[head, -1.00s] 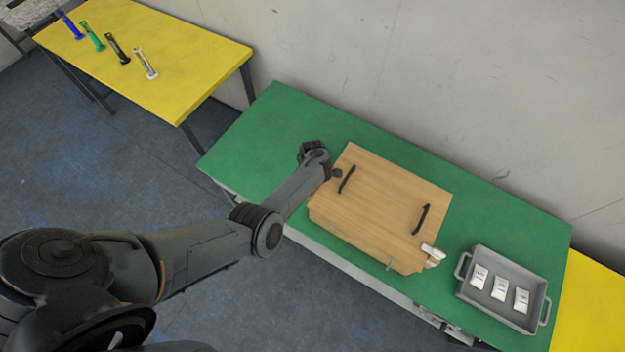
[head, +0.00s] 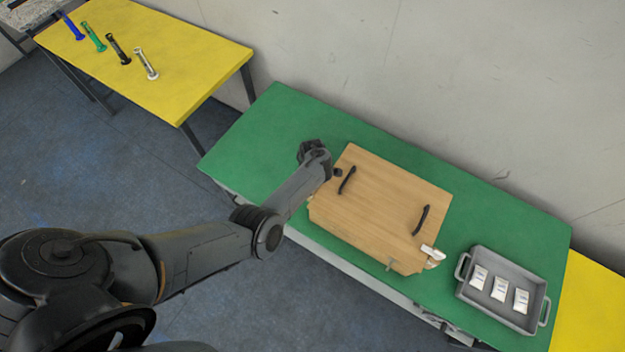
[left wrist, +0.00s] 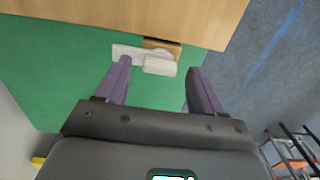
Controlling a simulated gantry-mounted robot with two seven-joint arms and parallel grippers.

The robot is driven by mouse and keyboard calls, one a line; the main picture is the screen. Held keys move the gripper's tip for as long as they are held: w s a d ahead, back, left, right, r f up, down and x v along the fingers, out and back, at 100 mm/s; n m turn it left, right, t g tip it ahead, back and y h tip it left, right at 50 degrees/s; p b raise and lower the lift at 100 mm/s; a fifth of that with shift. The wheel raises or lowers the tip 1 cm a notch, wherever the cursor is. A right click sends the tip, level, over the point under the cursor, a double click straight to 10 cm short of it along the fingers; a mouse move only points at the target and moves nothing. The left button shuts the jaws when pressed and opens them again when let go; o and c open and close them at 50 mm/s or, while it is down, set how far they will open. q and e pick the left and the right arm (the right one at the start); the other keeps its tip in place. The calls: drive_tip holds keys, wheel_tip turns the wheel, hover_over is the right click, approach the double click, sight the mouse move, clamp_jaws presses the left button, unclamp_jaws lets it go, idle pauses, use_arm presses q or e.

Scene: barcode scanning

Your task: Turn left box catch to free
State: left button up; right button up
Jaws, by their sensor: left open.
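The wooden box (head: 385,205) with two black handles sits on the green table. In the left wrist view, the left catch is a white piece (left wrist: 150,60) on a small wooden block (left wrist: 165,46) at the box's side (left wrist: 90,12). In the head view my arm hides this catch. My left gripper (left wrist: 158,68) is open, its purple fingers on either side of the white catch; I cannot tell whether they touch it. In the head view its wrist (head: 314,156) is at the box's left end. Another white catch (head: 432,252) is at the right end. My right gripper is not in view.
A grey tray (head: 462,268) with three white packets stands right of the box on the green table (head: 265,130). A yellow table (head: 175,75) with several scanner-like handheld items is at the upper left. The green table's left part is clear.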

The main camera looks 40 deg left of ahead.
use_arm(q)
wheel_tip(320, 180, up, 10)
drive_tip(key=p, duration=0.3)
idle(0.4)
drive_tip(key=s+a+f+m+g+y+p, duration=0.15)
drive_tip(key=s+f, duration=0.25)
drive_tip(key=s, duration=0.8)
drive_tip(key=s+a+f+m+g, duration=0.1)
drive_tip(key=s+a+f+m, duration=0.2)
drive_tip(key=s, duration=0.9)
drive_tip(key=d+r+m+t, duration=0.2)
drive_tip(key=d+r+m, duration=0.3)
drive_tip(key=r, duration=0.3)
drive_tip(key=d+r+m+t+h, duration=0.1)
drive_tip(key=d+r+m+t, duration=0.1)
drive_tip(key=d+r+m, duration=0.3)
drive_tip(key=s+d+r+m+t, duration=0.1)
drive_tip(key=d+r+m, duration=0.5)
drive_tip(key=r, duration=0.6)
drive_tip(key=shift+m+t+h+p, duration=0.35)
drive_tip(key=shift+m+t+p, duration=0.15)
drive_tip(key=shift+m, duration=0.25)
